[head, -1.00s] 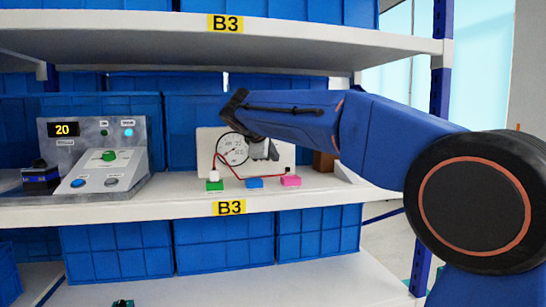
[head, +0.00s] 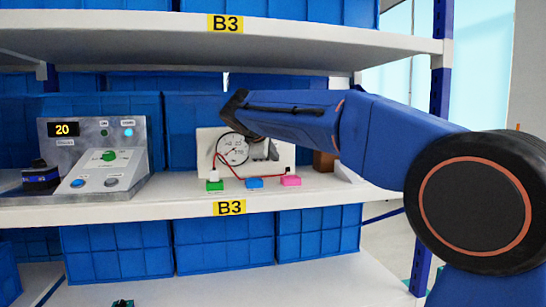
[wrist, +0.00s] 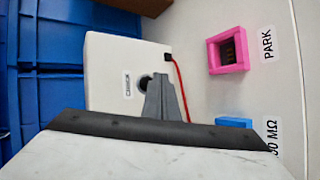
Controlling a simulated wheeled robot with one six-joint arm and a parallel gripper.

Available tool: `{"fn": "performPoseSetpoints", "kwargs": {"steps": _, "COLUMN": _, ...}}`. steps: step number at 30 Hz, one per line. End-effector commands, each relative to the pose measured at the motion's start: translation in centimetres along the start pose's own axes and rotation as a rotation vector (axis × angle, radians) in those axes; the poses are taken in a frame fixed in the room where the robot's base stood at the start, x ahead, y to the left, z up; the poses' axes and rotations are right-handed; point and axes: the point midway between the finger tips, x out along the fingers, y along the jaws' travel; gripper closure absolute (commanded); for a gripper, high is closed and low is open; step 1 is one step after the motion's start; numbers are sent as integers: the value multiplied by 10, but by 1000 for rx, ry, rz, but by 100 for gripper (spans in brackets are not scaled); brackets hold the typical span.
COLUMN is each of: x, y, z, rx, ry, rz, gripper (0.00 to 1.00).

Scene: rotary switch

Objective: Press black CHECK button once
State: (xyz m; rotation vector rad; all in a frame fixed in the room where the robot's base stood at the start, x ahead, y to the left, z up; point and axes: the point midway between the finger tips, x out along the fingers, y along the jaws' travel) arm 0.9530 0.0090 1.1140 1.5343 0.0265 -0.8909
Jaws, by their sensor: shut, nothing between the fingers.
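The black CHECK button (wrist: 145,82) is a small dark round spot on a white box (wrist: 105,62), beside a small printed label, in the wrist view. My gripper (wrist: 161,78) is shut and empty, with its tips right at the button and partly covering it. I cannot tell whether they touch. In the head view my gripper (head: 267,152) is in front of the white meter box (head: 283,155), and the button is not visible there. The round dial (head: 232,149) on that box is partly covered by my arm.
Green (head: 214,186), blue (head: 255,183) and pink (head: 291,181) blocks sit on the shelf below the box; a red wire runs to the green one. A metal panel (head: 137,160) showing 20 stands left. The upper shelf (head: 330,45) is close above my arm.

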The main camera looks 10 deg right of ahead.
Motion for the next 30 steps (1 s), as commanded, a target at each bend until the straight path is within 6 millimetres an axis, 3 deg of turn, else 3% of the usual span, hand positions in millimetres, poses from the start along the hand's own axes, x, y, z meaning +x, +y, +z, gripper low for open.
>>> {"fn": "performPoseSetpoints", "kwargs": {"steps": 30, "x": 5, "y": 5, "z": -4, "rx": 0, "ry": 0, "rz": 0, "gripper": 100}}
